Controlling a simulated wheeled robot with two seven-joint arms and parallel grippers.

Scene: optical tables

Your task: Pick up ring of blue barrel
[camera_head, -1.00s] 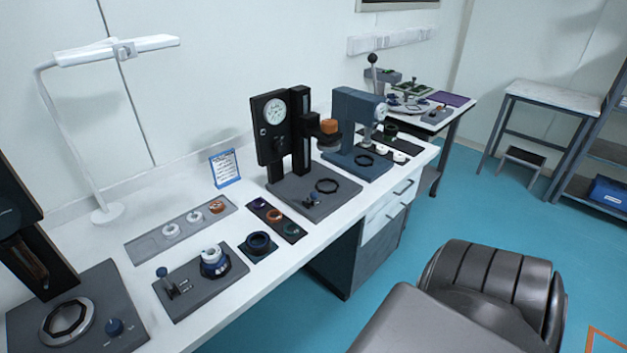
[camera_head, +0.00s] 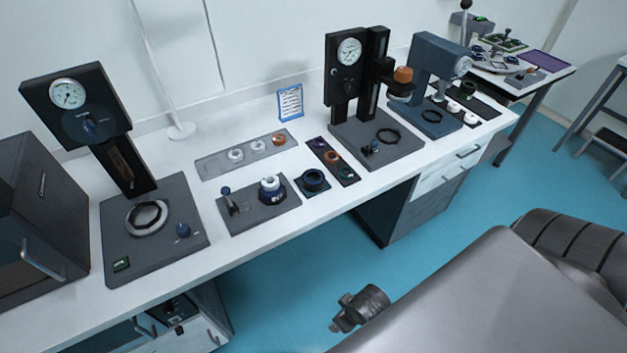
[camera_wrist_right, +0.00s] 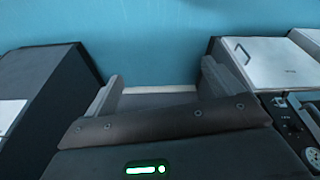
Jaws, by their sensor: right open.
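I cannot tell from the frames which ring the task names. My right gripper (camera_wrist_right: 158,92) is open and empty in the right wrist view, with blue floor beyond its fingers. Neither blue part shows between the fingers. My left gripper is not in view.
A dial press (camera_head: 150,215) stands left of the fixture, and another dial stand (camera_head: 375,140) stands to the right. A grey tray (camera_head: 215,168) with several small rings lies behind. A dark mat (camera_head: 348,179) holds several rings. The white tabletop's front strip (camera_head: 290,228) is clear.

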